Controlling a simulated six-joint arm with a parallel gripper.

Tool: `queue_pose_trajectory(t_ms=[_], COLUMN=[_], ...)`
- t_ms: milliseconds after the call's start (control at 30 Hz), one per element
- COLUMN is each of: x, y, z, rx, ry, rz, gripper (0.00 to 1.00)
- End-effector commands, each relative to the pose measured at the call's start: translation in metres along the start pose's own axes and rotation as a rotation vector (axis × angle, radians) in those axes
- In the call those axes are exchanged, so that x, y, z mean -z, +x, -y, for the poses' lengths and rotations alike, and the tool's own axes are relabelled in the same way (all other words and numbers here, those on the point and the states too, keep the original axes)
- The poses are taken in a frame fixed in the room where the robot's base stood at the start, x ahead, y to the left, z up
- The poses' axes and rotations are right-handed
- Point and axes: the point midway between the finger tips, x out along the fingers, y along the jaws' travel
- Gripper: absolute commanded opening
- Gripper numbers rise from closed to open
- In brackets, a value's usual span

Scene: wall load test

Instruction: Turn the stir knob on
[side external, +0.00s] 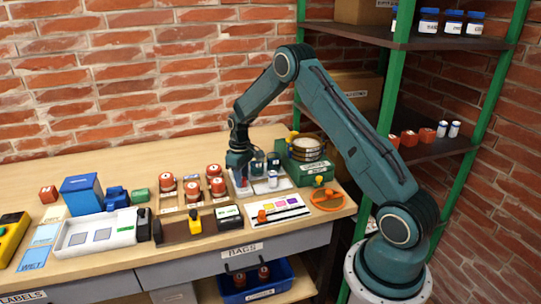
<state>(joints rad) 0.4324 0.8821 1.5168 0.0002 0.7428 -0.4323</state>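My gripper (240,176) points down over the left part of a pale tray or plate (262,188) near the back right of the bench. Its fingertips are small and partly merge with dark and red things there, so whether it is open or shut is unclear. No label reading "stir" is legible. Small orange knob-like parts show on a white panel with coloured squares (283,210), on the green box (318,181), and on an orange ring-shaped piece (327,199). I cannot tell which is the stir knob. My gripper is apart from these, to their left and behind the white panel.
Red-topped jars (193,187) stand left of my gripper. A white tray (97,232) and blue box (82,194) lie left. A green-posted shelf (440,146) stands right.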

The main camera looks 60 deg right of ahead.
Motion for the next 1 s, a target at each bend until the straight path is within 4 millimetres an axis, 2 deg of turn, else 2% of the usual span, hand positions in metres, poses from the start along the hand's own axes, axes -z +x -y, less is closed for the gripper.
queue_pose_trajectory(t_ms=[33,67,567,1000], x=[0.0001,0.0001,0.0002,0.0004], y=[-0.0002,-0.0003,-0.0007,-0.0010], z=[0.0001,0.0001,0.0001,0.0000], rx=[0.000,0.000,0.000,0.000], ry=[0.000,0.000,0.081,0.412], rz=[0.000,0.000,-0.001,-0.001], gripper=[0.11,0.06,0.06,0.06])
